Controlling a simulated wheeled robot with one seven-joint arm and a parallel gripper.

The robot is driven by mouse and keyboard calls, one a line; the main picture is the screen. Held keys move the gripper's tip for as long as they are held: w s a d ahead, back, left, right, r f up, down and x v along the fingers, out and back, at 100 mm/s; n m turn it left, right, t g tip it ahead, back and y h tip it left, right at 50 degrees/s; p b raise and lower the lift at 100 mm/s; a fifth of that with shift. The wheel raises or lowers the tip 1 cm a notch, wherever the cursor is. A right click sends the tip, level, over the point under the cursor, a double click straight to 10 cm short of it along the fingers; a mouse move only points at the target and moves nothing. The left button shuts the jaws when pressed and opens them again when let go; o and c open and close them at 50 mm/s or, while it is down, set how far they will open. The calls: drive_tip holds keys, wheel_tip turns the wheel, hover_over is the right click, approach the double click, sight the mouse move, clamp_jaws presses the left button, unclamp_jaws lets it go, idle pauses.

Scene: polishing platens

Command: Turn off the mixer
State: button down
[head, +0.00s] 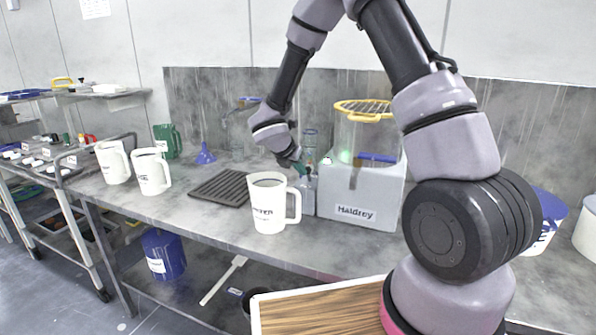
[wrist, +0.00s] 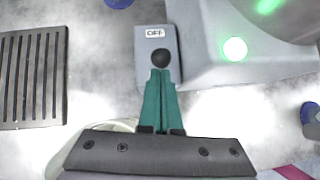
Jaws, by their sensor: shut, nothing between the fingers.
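The mixer (head: 360,195) is a light grey box marked "Haldrey" with a clear, yellow-rimmed vessel on top. A small grey switch box (head: 306,196) stands at its left side. In the wrist view the switch box (wrist: 150,80) carries an "OFF" label (wrist: 155,32) and a black round knob (wrist: 160,57) below it. A green light (wrist: 235,49) glows on the mixer. My gripper (head: 301,170) has green fingers, closed together and empty. In the wrist view the fingertips (wrist: 160,74) lie over the switch box, right at the knob's lower edge. I cannot tell whether they touch it.
A white pitcher (head: 270,207) stands in front of the switch box, close under my gripper. A black slatted mat (head: 222,187) lies to the left, with two more white pitchers (head: 152,172) beyond it. A blue funnel (head: 205,155) stands behind. Bare bench (head: 205,215) shows at the front left.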

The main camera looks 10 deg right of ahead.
drive_tip(key=shift+w+d+r, duration=0.3)
drive_tip(key=shift+w+r, duration=0.2)
idle(0.6)
drive_tip(key=shift+w+d+r, duration=0.1)
drive_tip(key=shift+r, duration=0.05)
drive_tip(key=shift+w+d+r, duration=0.35)
drive_tip(key=shift+w, duration=0.15)
drive_tip(key=w+d+g+y, duration=0.1)
drive_tip(key=w+g+y, duration=0.1)
drive_tip(key=shift+w+d+r+g, duration=0.2)
drive_tip(key=shift+d+r+g, duration=0.15)
drive_tip(key=shift+r+g, duration=0.05)
drive_tip(key=w+d+g, duration=0.1)
drive_tip(key=w+g+y, duration=0.1)
drive_tip(key=w, duration=0.1)
drive_tip(key=shift+d+f+y, duration=0.1)
drive_tip(key=shift+d+y, duration=0.2)
drive_tip(key=shift+d, duration=0.1)
drive_tip(key=shift+s, duration=0.1)
